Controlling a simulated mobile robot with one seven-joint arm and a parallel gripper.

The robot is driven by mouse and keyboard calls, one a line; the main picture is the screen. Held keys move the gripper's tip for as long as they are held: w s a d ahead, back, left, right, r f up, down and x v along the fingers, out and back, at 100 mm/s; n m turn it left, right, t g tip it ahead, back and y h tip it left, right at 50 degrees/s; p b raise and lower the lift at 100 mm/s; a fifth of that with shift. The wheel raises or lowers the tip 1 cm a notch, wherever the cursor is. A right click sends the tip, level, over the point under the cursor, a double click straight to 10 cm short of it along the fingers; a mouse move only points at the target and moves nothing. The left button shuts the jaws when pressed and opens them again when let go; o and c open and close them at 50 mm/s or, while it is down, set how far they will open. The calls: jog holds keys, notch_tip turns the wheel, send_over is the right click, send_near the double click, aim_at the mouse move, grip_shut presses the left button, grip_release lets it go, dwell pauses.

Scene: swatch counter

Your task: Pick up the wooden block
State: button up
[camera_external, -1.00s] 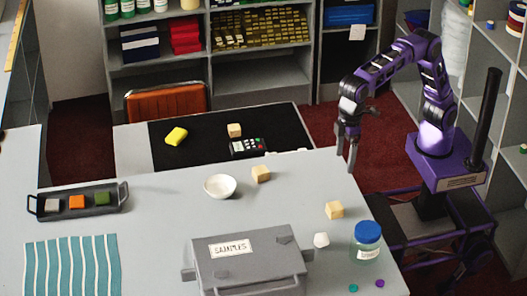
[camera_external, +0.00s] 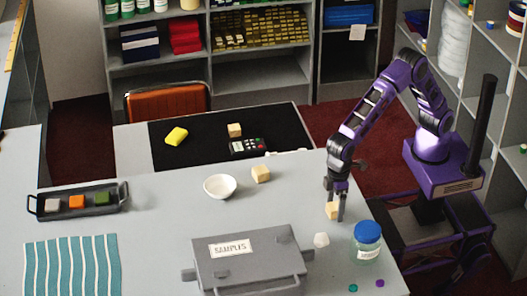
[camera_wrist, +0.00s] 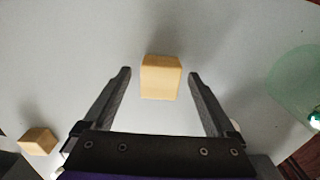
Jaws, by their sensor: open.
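A light wooden block (camera_external: 332,211) sits on the grey counter near its right end. My gripper (camera_external: 335,207) is open just above and around it in the external view. In the wrist view the wooden block (camera_wrist: 161,77) lies between and slightly beyond the two open fingertips (camera_wrist: 160,73), with a gap on each side. A second wooden block (camera_external: 261,174) stands beside the white bowl, and a third (camera_external: 234,130) rests on the black mat. A block also shows at the lower left of the wrist view (camera_wrist: 38,141).
A grey samples case (camera_external: 250,262) lies in front. A white bowl (camera_external: 220,187), a tray (camera_external: 110,208) of coloured blocks and a striped cloth (camera_external: 72,265) are further left.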

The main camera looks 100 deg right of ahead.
jog(key=shift+f, duration=0.1)
jog(key=shift+c, duration=0.2)
jog(key=c, duration=1.4)
